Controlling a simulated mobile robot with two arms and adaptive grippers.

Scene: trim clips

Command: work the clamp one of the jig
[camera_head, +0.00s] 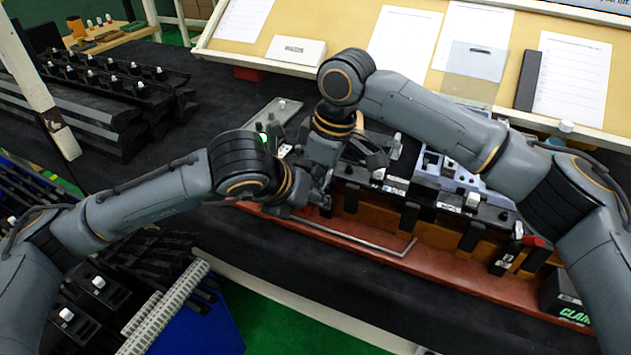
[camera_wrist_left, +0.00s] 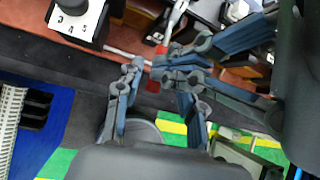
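The jig (camera_head: 455,261) is a long red and orange base with a black part lying along it. Both grippers are at its left end. In the left wrist view my left gripper (camera_wrist_left: 165,74) is open, its fingers apart. A small red clamp handle (camera_wrist_left: 154,84) shows between and beyond its fingertips; I cannot tell if they touch. My right gripper (camera_wrist_left: 165,62) reaches in from the right, its fingertips close together next to the red handle; its grip is unclear. In the head view the arms hide this clamp. Another red-tipped clamp (camera_head: 533,241) is at the jig's right end.
A bent metal rod (camera_head: 375,243) runs along the jig's front. A numbered knob box (camera_wrist_left: 76,18) lies left of the left gripper. Black trim parts (camera_head: 110,90) fill a rack at left. A blue bin (camera_head: 205,325) stands below. A sloped document board (camera_head: 330,15) is behind.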

